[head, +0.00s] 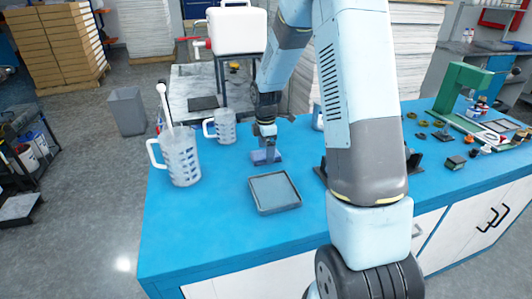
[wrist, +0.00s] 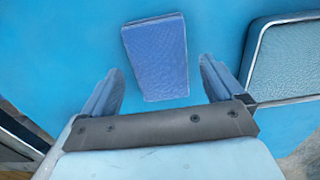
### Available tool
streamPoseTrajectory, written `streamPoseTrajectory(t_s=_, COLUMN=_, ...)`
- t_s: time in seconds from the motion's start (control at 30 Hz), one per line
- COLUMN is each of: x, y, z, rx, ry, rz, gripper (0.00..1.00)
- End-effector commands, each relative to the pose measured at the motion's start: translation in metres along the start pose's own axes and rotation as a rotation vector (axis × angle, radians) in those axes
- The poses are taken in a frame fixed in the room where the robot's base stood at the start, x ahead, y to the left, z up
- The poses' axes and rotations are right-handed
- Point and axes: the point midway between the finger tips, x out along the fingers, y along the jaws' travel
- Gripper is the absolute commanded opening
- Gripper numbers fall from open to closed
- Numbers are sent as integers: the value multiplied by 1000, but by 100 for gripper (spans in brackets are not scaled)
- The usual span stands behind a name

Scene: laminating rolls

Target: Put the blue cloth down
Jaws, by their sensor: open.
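The blue cloth (wrist: 155,57) is a folded blue-violet rectangle lying on the blue bench top. In the wrist view it lies just beyond my open fingers, apart from both. It also shows in the head view (head: 266,157), partly hidden by my gripper. My gripper (wrist: 160,92) is open with nothing between its fingers. In the head view my gripper (head: 268,150) points down over the cloth, near the bench's back edge; the exact gap is hard to tell.
A grey tray (head: 274,192) sits in front of the cloth. A large clear jug (head: 181,158) holding a white stick and a smaller jug (head: 225,126) stand to the left. A green press (head: 458,98) and small parts are at right. The front left bench top is clear.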

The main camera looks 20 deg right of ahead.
Motion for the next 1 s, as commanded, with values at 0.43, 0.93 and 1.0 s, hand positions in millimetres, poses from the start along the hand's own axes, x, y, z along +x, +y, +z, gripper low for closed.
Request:
streamPoseTrajectory(t_s=0.43, x=-82, y=0, z=0, rx=0, ry=0, rz=3, gripper=94)
streamPoseTrajectory(t_s=0.93, x=-144, y=-30, z=-1, rx=162, ry=-13, rz=59, gripper=94)
streamPoseTrajectory(t_s=1.0, x=-161, y=-45, z=-2, rx=243, ry=-14, rz=85, gripper=94)
